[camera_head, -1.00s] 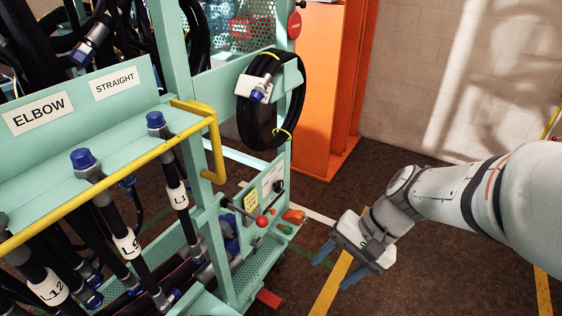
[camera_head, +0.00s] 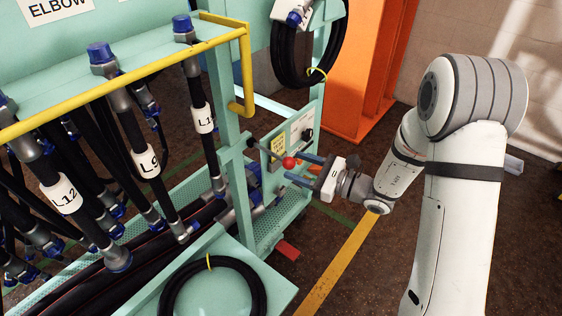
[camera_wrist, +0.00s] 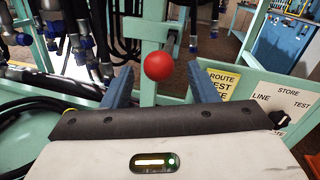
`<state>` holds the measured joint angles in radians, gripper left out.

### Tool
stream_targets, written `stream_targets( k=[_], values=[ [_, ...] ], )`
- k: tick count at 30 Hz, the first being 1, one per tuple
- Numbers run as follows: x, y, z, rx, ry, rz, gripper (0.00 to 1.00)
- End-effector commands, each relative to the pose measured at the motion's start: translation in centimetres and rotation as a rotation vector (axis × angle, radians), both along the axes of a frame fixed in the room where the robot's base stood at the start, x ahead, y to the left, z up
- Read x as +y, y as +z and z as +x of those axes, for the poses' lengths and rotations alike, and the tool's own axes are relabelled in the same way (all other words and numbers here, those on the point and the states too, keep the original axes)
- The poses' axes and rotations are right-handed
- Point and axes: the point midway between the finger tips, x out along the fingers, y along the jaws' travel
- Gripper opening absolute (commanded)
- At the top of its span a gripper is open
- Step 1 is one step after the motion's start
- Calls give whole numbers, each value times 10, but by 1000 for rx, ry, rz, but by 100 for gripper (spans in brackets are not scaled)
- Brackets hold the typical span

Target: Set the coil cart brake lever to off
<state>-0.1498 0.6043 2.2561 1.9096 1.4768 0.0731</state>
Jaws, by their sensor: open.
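A lever with a red ball knob (camera_head: 289,162) sticks out from the control panel (camera_head: 299,128) at the end of the green cart. In the wrist view the red ball (camera_wrist: 158,66) appears between my two blue fingers, near the level of their tips. My gripper (camera_head: 296,168) is open, with one finger on either side of the ball in the picture. Whether either finger touches the ball cannot be told. No on or off marking for the lever is readable.
A black selector knob (camera_wrist: 281,122) with STORE and LINE markings and a yellow label (camera_wrist: 222,80) sit close right of my gripper. Hanging hoses and a yellow rail (camera_head: 120,77) stand left. A coiled hose (camera_head: 283,50) hangs above. An orange column (camera_head: 362,80) stands behind.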

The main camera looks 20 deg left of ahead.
Motion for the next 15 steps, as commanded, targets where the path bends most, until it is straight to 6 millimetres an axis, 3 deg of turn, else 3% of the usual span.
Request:
stream_targets(
  k=[7, 15],
  values=[
    [39, 0, 6, -1, 6, -2, 53],
    [52, 0, 9, 0, 3, -2, 53]
  ],
)
